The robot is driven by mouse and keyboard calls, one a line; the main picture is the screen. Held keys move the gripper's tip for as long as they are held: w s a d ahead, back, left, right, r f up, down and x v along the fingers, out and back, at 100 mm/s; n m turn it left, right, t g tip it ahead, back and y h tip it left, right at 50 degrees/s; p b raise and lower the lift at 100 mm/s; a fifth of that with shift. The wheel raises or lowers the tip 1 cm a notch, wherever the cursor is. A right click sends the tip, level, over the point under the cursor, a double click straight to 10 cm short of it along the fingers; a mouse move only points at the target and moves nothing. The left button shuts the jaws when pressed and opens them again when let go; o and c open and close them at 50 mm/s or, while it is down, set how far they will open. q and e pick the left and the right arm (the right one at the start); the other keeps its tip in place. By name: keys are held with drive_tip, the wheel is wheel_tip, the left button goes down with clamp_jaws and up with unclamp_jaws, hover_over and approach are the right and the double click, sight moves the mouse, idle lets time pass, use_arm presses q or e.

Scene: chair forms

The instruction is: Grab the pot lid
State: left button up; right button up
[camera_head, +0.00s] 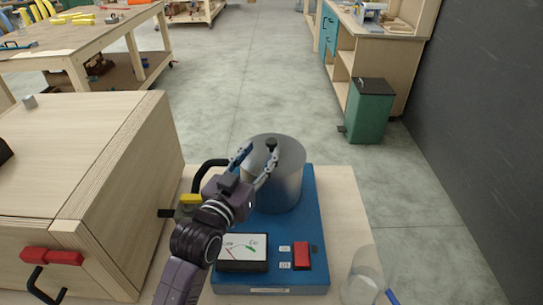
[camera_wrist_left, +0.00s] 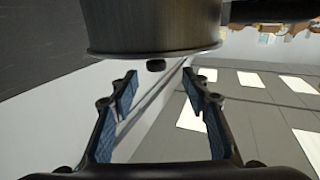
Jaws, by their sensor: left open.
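The pot lid (camera_head: 289,148) is a round grey metal disc with a small black knob (camera_head: 271,144), on top of a metal pot (camera_head: 288,188). The pot stands on a blue hotplate unit (camera_head: 312,235). My left gripper (camera_head: 258,152) is open, reaching up from below, its fingers over the lid's near-left side and close to the knob. In the left wrist view the lid's rim (camera_wrist_left: 155,51) is at the top. The knob (camera_wrist_left: 156,65) shows between and just beyond the open fingertips (camera_wrist_left: 159,75); contact cannot be told. My right gripper is not in view.
The unit has a gauge (camera_head: 242,252) and a red switch (camera_head: 302,256). A clear glass vessel (camera_head: 364,278) stands at its lower right. A large wooden cabinet (camera_head: 80,150) is at the left. A green bin (camera_head: 369,112) stands behind on open floor.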

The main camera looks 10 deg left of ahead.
sight(270, 143)
use_arm(q)
drive_tip(key=w, duration=0.1)
drive_tip(key=w+d+p, duration=0.1)
drive_tip(key=w, duration=0.3)
drive_tip(key=shift+w+d+r+p, duration=0.1)
drive_tip(key=shift+d+r+p, duration=0.05)
drive_tip(key=shift+d+p, duration=0.15)
drive_tip(key=shift+w+d, duration=0.1)
drive_tip(key=shift+w, duration=0.35)
clamp_jaws()
